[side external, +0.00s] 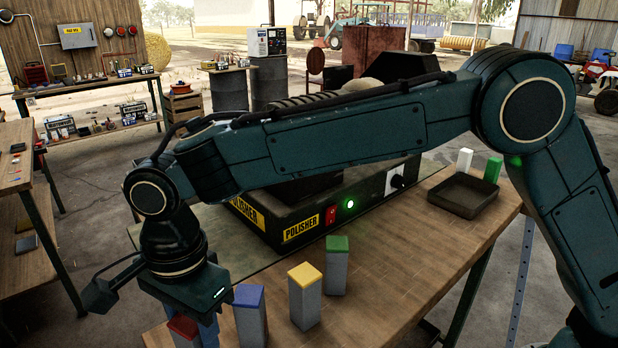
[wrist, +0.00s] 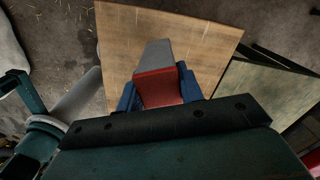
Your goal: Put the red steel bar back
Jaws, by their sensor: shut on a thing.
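The red steel bar (side external: 183,328), grey with a red top, is at the lower left in the side view. Its lower end is cut off by the frame, so I cannot tell whether it touches the bench. My gripper (side external: 196,333) points down with its blue fingers shut on the bar. In the wrist view the red top (wrist: 160,88) sits between the two fingers (wrist: 158,94), with the grey side beyond it. Similar grey bars with a blue top (side external: 249,298), a yellow top (side external: 305,276) and a green top (side external: 337,244) stand upright to the right.
The polisher (side external: 290,225), with a lit green lamp, stands on the bench (side external: 410,265) behind the bars. A dark shallow tray (side external: 470,197) is at the bench's right, with a white block (side external: 464,161) and a green block (side external: 492,169) by it. The bench front is clear.

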